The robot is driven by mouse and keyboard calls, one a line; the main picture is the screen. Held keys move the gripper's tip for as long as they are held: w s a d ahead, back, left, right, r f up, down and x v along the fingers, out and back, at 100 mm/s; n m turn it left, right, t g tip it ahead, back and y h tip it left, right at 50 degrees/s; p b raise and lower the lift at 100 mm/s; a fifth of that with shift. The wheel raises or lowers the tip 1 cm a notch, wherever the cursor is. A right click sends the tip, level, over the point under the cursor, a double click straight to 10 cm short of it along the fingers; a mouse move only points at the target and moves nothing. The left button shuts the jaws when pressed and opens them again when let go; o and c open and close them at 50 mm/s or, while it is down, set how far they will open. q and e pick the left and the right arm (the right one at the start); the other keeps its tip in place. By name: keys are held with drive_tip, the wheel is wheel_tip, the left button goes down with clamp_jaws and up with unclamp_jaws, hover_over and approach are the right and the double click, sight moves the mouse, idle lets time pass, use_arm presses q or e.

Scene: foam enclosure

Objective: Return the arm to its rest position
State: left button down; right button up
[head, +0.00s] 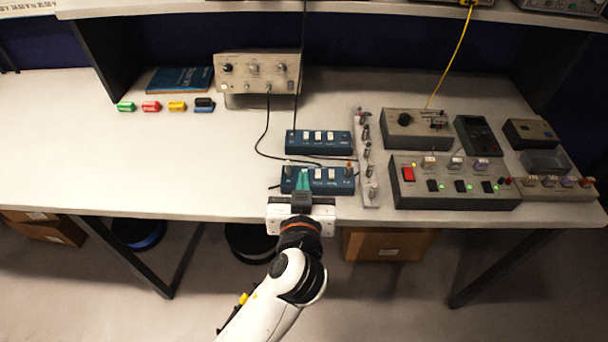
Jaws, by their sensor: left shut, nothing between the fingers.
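My left arm comes up from the bottom of the head view, and my left gripper (303,180) is at the front edge of the bench. It is shut and holds nothing. Its greenish fingertips overlap the left part of the nearer blue switch box (341,182). I cannot tell whether they touch it. My right gripper is not in view.
A second blue switch box (319,142) lies behind. A grey instrument (257,70) stands behind. The white bench (150,165) is clear at left.

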use_arm(q)
drive_tip(key=shift+s+r, duration=0.1)
drive_tip(key=shift+s, duration=0.2)
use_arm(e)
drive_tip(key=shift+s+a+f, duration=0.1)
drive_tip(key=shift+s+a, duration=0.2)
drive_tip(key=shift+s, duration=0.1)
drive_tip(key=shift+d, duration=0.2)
